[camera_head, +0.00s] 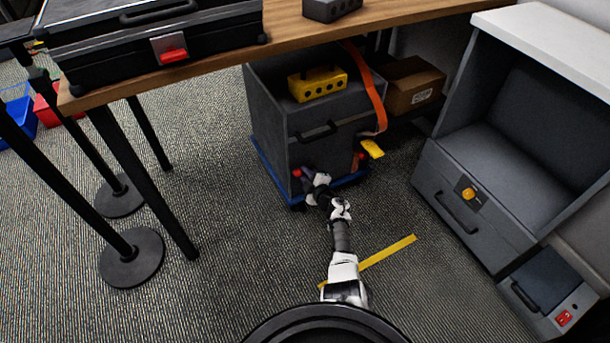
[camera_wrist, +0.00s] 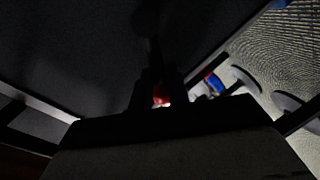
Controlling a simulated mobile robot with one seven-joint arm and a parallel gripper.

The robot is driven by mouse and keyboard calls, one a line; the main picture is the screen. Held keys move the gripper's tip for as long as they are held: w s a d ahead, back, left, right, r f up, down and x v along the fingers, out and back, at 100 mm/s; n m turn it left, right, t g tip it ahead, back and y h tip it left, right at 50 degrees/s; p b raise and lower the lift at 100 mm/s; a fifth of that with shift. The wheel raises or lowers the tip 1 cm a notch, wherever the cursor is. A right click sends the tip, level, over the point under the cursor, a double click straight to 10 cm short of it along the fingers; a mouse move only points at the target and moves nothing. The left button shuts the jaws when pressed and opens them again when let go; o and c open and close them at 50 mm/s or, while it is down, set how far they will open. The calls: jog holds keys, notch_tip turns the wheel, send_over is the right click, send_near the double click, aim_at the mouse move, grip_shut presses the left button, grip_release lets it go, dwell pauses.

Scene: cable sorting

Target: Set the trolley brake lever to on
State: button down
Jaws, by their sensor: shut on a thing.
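The trolley (camera_head: 270,120) is a dark grey cabinet on a blue base, partly under the table. A small red knob (camera_head: 297,172), apparently the brake lever's end, shows low at the trolley's front left. My gripper (camera_head: 304,174) is at this knob, low against the trolley front. In the wrist view my gripper (camera_wrist: 160,98) is dark, with the red knob (camera_wrist: 161,93) between its fingers. It is shut on the knob. The lever's shaft and its on/off marks are hidden or too dark to read. Another red bit (camera_head: 360,156) shows at the front right, near a yellow tab (camera_head: 372,148).
A yellow block with holes (camera_head: 318,83) and an orange strap (camera_head: 370,90) are on the trolley. A cardboard box (camera_head: 413,85) stands behind. A grey cabinet (camera_head: 470,205) is at right. Stanchions (camera_head: 132,258) and the table leg (camera_head: 150,185) stand left.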

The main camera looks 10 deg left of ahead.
aim_at(311, 156)
jog(key=shift+r, duration=0.1)
jog(key=r+m, duration=0.1)
jog(key=m, duration=0.1)
jog(key=w+d+m+y+p, duration=0.1)
jog(key=m, duration=0.1)
jog(key=shift+w+d+r+g+y, duration=0.1)
jog(key=shift+d+r+g+y, duration=0.05)
jog(key=shift+r+g+y, duration=0.2)
jog(key=m+b, duration=0.1)
jog(key=w+d+m+y+b, duration=0.1)
jog(key=m, duration=0.1)
jog(key=w+d+r+m+b, duration=0.1)
jog(key=m, duration=0.1)
jog(key=shift+d, duration=0.2)
jog(key=shift+w+d+r+m+y+b, duration=0.2)
jog(key=shift+m+y+b, duration=0.1)
jog(key=shift+m, duration=0.3)
jog(key=c, duration=1.4)
grip_release()
jog(key=shift+o, duration=0.2)
jog(key=shift+f, duration=0.1)
